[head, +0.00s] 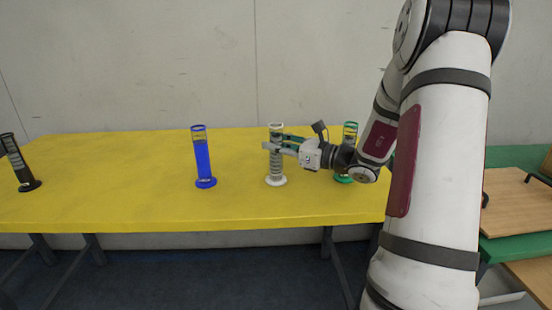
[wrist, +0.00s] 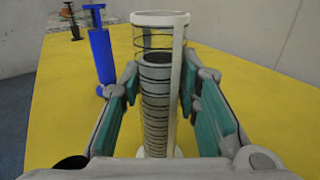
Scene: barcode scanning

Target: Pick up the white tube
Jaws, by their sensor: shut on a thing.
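The white tube (head: 276,163) stands upright on the yellow table (head: 110,190), on a round white base, with a clear upper part and dark rings around it. In the wrist view the white tube (wrist: 158,100) is between the teal pads of my gripper (wrist: 160,95). In the head view my gripper (head: 283,145) reaches in from the right and is shut on the upper part of the tube. The tube's base appears to rest on the table.
A blue tube (head: 202,160) stands to the left of the white one. A green tube (head: 350,135) stands to the right, partly behind my arm. A black tube (head: 18,163) is at the far left. The table front between them is clear.

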